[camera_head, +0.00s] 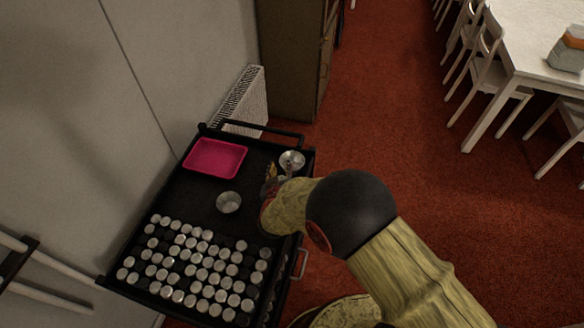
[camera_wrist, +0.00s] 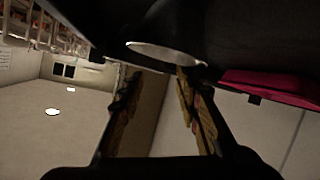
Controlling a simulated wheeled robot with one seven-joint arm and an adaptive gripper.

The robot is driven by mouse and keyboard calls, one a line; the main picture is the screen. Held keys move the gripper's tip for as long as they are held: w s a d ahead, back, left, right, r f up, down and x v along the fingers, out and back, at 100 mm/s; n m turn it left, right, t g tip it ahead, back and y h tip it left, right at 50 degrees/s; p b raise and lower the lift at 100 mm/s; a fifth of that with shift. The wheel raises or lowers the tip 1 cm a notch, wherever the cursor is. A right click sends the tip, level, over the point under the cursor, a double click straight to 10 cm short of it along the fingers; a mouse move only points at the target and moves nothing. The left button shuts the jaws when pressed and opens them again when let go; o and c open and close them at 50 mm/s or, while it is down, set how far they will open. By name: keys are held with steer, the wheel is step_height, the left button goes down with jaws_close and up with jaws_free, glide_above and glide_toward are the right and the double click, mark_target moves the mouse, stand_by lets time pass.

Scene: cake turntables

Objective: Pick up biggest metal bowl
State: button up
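One metal bowl (camera_head: 292,158) stands near the far right corner of the black cart top. A second metal bowl (camera_head: 228,202) stands nearer the middle; the far one looks slightly wider. My gripper (camera_head: 271,180) is low over the cart, just short of the far bowl, partly hidden by my wrist. In the wrist view, which is upside down, my gripper (camera_wrist: 157,75) has its two fingers apart, with nothing held. A bowl rim (camera_wrist: 160,52), likely of the far bowl, lies by the fingertips, close to one finger. I cannot tell if they touch.
A pink tray (camera_head: 215,157) sits at the cart's far left. Several rows of light and dark round pieces (camera_head: 193,270) cover the near part. The cart (camera_head: 185,195) has a raised rear rail. A radiator (camera_head: 245,100) and cabinet (camera_head: 291,60) stand behind it.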

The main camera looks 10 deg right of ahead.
mark_target(282, 159)
steer(key=b+x, duration=0.3)
steer(key=x, duration=0.1)
steer(key=shift+w+d+f, duration=0.25)
steer(key=shift+f, duration=0.05)
steer(key=shift+w, duration=0.3)
steer(key=shift+c, duration=1.4)
jaws_close()
